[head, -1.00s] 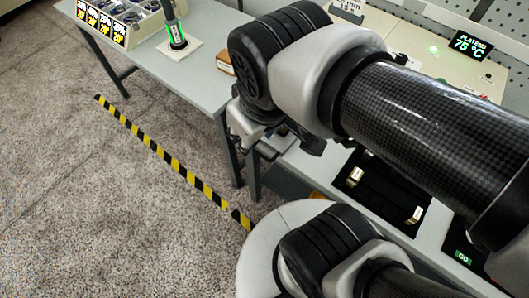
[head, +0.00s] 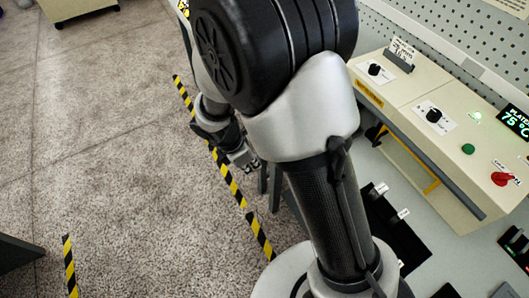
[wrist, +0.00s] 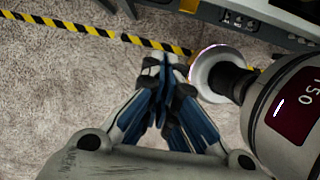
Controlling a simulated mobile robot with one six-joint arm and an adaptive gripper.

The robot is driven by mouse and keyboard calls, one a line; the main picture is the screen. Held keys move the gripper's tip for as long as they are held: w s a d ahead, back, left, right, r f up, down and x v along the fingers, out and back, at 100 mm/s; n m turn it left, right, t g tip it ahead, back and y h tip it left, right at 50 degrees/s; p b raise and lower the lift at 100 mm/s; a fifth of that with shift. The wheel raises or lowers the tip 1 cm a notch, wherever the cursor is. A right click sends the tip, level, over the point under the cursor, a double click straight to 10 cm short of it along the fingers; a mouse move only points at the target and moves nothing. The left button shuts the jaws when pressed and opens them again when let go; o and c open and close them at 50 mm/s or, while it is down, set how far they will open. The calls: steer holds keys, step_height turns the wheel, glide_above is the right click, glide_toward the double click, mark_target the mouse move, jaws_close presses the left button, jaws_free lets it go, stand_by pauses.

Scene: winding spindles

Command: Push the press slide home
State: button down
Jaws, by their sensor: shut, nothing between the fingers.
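The press (head: 435,130) is a cream machine at the right of the head view, with knobs, a green button, a red button and a display reading 75 °C. A black plate (head: 385,222) with light metal blocks lies on the bench in front of it and seems to be the press slide. My arm hides part of it, and I cannot tell how far out it stands. My gripper (head: 243,160) hangs over the floor, left of the bench and apart from the press. In the wrist view my gripper (wrist: 165,68) is shut and empty above the carpet.
Yellow-black floor tape (head: 228,180) runs past my gripper and also shows in the wrist view (wrist: 60,24). A grey bench edge (wrist: 265,18) is at the wrist view's top right. Open carpet (head: 110,150) lies to the left.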

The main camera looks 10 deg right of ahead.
steer(key=w+d+f+b, duration=0.2)
steer(key=d+f+b, duration=0.2)
steer(key=f, duration=0.6)
steer(key=shift+d, duration=1.2)
steer(key=shift+w+d+r, duration=0.1)
steer(key=shift+w+d, duration=0.05)
steer(key=w+d+p, duration=0.3)
steer(key=d+p, duration=0.1)
steer(key=d, duration=0.5)
steer(key=w+d+p, duration=0.3)
steer(key=d+p, duration=0.1)
steer(key=d, duration=0.6)
steer(key=w+d+p, duration=0.3)
steer(key=d+p, duration=0.1)
steer(key=d, duration=0.6)
steer(key=shift+w, duration=0.1)
steer(key=shift+a, duration=0.1)
